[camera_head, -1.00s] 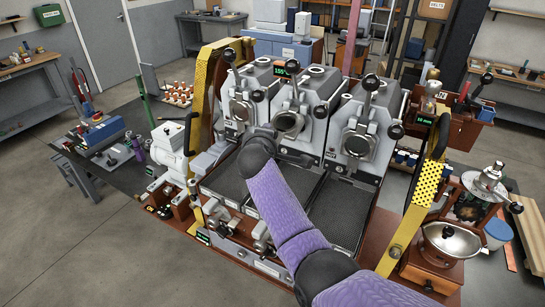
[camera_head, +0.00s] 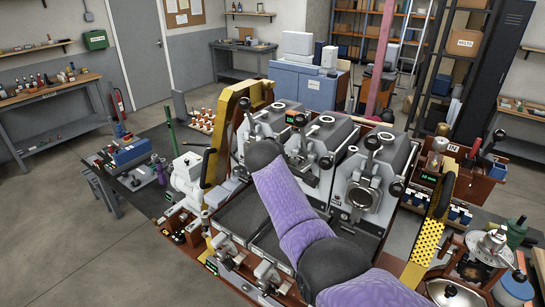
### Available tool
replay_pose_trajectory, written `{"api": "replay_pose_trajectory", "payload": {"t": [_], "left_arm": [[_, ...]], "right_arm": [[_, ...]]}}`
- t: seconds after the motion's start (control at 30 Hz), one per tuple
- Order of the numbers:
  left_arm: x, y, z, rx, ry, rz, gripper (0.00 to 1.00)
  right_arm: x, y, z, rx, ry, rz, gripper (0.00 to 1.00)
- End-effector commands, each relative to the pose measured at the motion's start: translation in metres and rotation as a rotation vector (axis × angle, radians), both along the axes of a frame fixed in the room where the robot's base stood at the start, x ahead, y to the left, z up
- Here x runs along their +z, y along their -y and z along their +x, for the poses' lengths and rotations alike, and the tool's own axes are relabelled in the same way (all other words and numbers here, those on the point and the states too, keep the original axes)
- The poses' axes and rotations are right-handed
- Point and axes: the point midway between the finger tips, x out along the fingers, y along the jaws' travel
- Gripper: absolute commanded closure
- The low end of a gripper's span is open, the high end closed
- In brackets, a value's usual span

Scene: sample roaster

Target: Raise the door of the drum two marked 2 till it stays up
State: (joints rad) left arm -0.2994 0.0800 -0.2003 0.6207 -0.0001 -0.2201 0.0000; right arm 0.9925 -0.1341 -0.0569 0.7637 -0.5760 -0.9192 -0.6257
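The roaster has three grey drum units side by side. The middle drum (camera_head: 322,145), probably drum two, has a dark lever handle (camera_head: 303,138) on its front. Its door (camera_head: 303,166) is partly covered by my purple arm, and the number 2 is not readable. The left drum (camera_head: 272,122) and right drum (camera_head: 385,165) flank it; the right drum's round door (camera_head: 363,192) looks down. One purple arm comes in from the lower right, its dark joint in front of the left and middle drums. Its gripper is hidden, and no other gripper shows.
Yellow guards, left (camera_head: 222,140) and right (camera_head: 427,232), stand on both sides of the machine. Black mesh trays (camera_head: 243,212) lie in front of the drums. A copper-topped device (camera_head: 437,150) and a grinder (camera_head: 490,250) stand at the right. Floor at the left is open.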

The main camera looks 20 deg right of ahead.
Motion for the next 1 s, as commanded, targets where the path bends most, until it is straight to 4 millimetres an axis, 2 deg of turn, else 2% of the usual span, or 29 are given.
{"api": "replay_pose_trajectory", "payload": {"t": [0.03, 0.3, 0.33, 0.4, 0.87, 1.0], "left_arm": [[-0.0004, 0.0001, 0.0000, 0.000, 0.000, 0.000, 0.41], [-0.0007, 0.0002, -0.0002, 0.000, 0.000, 0.000, 0.41], [-0.0007, 0.0002, -0.0002, 0.000, 0.000, 0.000, 0.41], [-0.0006, 0.0001, -0.0005, 0.000, -0.001, 0.000, 0.41], [0.0000, 0.0001, -0.0005, 0.000, -0.001, 0.000, 0.41], [0.0045, 0.0000, -0.0009, 0.000, -0.002, 0.000, 0.41]], "right_arm": [[-0.0030, 0.0059, -0.0007, -0.010, -0.007, -0.008, 1.00], [-0.0042, 0.0062, -0.0008, -0.009, -0.010, -0.009, 1.00], [-0.0042, 0.0062, -0.0008, -0.009, -0.010, -0.009, 0.46], [-0.0040, 0.0061, -0.0010, -0.010, -0.010, -0.009, 0.36], [-0.0009, 0.0055, -0.0008, -0.009, -0.002, -0.010, 0.36], [0.0045, 0.0018, -0.0071, -0.008, -0.002, -0.011, 0.36]]}}
